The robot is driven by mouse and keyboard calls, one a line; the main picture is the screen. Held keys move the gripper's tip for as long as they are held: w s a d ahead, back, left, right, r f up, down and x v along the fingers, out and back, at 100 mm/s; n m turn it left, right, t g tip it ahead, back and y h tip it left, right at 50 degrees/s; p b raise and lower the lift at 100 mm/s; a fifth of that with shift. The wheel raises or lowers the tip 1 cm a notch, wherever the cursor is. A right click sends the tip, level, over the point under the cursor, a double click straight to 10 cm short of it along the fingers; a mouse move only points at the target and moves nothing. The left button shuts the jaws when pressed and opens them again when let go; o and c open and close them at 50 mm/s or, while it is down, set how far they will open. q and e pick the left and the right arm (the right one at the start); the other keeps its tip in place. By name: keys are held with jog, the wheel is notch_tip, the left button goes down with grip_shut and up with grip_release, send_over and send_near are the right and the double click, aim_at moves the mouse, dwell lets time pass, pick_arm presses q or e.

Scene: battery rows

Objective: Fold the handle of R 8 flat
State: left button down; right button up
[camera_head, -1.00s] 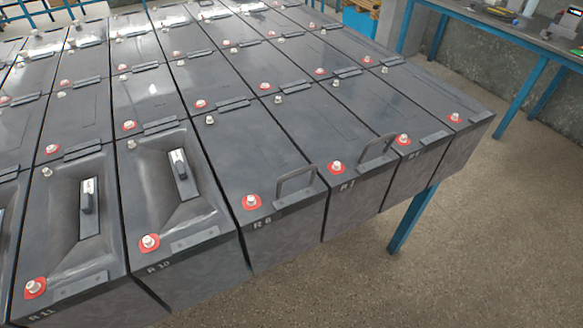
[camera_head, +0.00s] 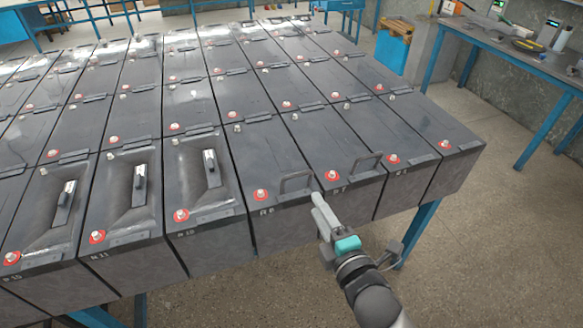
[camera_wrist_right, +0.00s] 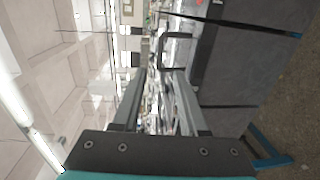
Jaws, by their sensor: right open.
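The battery R 8 (camera_head: 262,150) is a dark grey block in the front row, with its label on the front edge and a red-ringed terminal. Its handle (camera_head: 296,175), a thin grey loop, stands raised at the front edge. My right gripper (camera_head: 317,197) is just in front of that edge, close to the right end of the handle, and holds nothing. In the right wrist view its two fingers (camera_wrist_right: 158,75) are apart, and a dark raised handle (camera_wrist_right: 178,36) shows beyond them; I cannot tell for certain whose it is. My left gripper is not in view.
The neighbour R 7 (camera_head: 335,140) has its handle (camera_head: 368,158) raised too. The neighbour R 10 (camera_head: 205,165) has a recessed top. More batteries stand in tight rows behind. A workbench (camera_head: 500,45) stands at the right. The floor in front is clear.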

jog(key=b+x, duration=0.1)
jog(key=x, duration=1.4)
jog(key=shift+w, duration=0.15)
jog(key=shift+c, duration=0.4)
grip_shut()
